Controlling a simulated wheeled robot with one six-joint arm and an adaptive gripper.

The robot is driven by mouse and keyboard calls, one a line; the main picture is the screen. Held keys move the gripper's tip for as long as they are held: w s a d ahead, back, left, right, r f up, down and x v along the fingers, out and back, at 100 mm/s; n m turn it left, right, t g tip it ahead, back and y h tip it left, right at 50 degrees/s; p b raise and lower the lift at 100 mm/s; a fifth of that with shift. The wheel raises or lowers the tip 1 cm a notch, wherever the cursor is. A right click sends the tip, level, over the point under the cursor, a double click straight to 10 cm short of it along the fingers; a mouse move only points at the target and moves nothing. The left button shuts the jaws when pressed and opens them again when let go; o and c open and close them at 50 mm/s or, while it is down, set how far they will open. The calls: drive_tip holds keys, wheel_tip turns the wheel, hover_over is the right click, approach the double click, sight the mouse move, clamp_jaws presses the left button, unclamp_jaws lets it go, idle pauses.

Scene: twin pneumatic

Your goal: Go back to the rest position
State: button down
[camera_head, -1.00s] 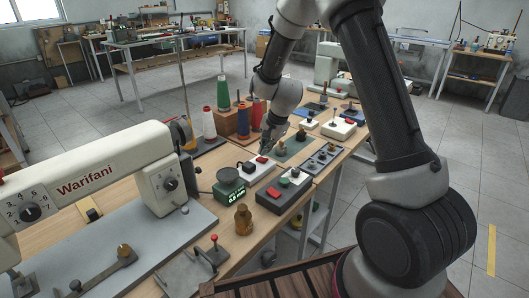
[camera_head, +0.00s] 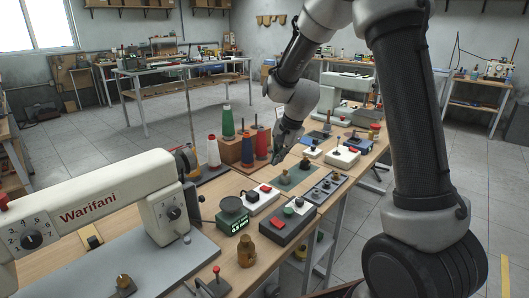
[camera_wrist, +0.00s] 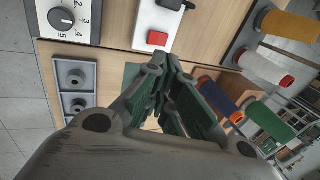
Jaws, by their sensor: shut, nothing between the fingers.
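My gripper (camera_head: 275,156) hangs over the wooden bench, a little right of the dark red thread spool. Its fingers are close together and hold nothing. In the wrist view, the two green-padded fingers (camera_wrist: 167,75) point away from the lens. Beyond them lies the white box with a red button (camera_wrist: 157,38), which also stands on the bench in the head view (camera_head: 263,193). The gripper is apart from it. My arm reaches across the right half of the head view.
Thread spools (camera_head: 228,122) stand behind the gripper's left side. A small green-display scale (camera_head: 233,222), a brass weight (camera_head: 246,251) and a dark control box with red and green buttons (camera_head: 287,229) fill the near bench. A Warifani sewing machine (camera_head: 90,212) stands left. Floor right is open.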

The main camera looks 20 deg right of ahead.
drive_tip(key=s+d+n+g, duration=0.2)
drive_tip(key=s+n+g, duration=0.1)
drive_tip(key=s+n, duration=0.4)
drive_tip(key=s+d+r+n+t, duration=0.1)
drive_tip(key=s+d+r, duration=0.2)
drive_tip(key=s+r, duration=0.2)
drive_tip(key=s+d+r+n+t+h, duration=0.1)
drive_tip(key=s+d+r, duration=0.2)
drive_tip(key=s, duration=0.9)
drive_tip(key=s+d+r+n+t+h, duration=0.1)
drive_tip(key=s+d+r+n, duration=0.1)
drive_tip(key=s+r, duration=0.6)
drive_tip(key=shift+s+d+t, duration=0.4)
drive_tip(key=shift+s+d, duration=0.05)
drive_tip(key=shift+d, duration=0.2)
